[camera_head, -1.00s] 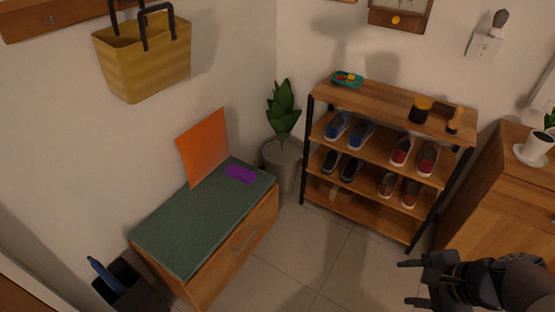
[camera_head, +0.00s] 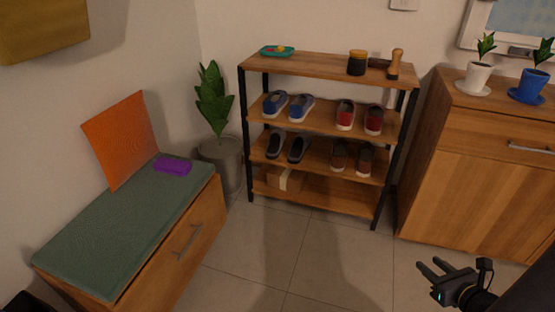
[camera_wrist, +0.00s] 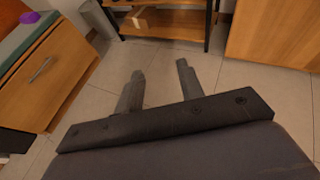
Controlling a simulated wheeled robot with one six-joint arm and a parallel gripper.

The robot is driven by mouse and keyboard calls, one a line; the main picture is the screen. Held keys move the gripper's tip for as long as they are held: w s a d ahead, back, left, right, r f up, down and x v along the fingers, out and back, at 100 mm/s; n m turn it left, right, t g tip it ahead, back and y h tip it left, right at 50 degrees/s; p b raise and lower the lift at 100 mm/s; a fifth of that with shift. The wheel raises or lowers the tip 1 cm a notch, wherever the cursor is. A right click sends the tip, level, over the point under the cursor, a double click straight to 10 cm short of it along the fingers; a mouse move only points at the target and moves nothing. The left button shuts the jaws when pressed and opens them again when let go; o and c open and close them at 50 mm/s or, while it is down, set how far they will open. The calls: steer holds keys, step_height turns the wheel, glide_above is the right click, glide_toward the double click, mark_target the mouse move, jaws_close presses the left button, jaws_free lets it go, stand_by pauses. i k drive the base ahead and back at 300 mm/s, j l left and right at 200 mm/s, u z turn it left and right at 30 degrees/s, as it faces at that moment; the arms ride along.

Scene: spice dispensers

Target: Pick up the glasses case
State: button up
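A purple glasses case (camera_head: 173,166) lies on the green cushion of the bench at the left, near its back right corner and beside an orange panel. It also shows at the top left edge in the wrist view (camera_wrist: 29,17). My gripper (camera_head: 428,265) is at the lower right of the head view, far from the case. In the wrist view its two fingers (camera_wrist: 160,78) are apart with only floor between them.
The bench (camera_head: 110,235) has a drawer front with a handle. An orange panel (camera_head: 121,140) stands on the cushion. A potted plant (camera_head: 221,150) and a shoe rack (camera_head: 320,130) stand behind; a wooden cabinet (camera_head: 480,180) is at right. The tiled floor between is clear.

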mark_target(164, 165)
steer(key=i+u, duration=0.1)
steer(key=u, duration=0.3)
steer(key=i+j+u, duration=0.1)
steer(key=u, duration=0.3)
steer(key=i+u, duration=0.1)
steer(key=u, duration=0.3)
steer(key=i+u, duration=0.1)
steer(key=u, duration=0.3)
steer(key=i+l+u, duration=0.3)
steer(key=i+l, duration=0.2)
steer(key=i+l+u, duration=0.25)
steer(key=i+l, duration=0.35)
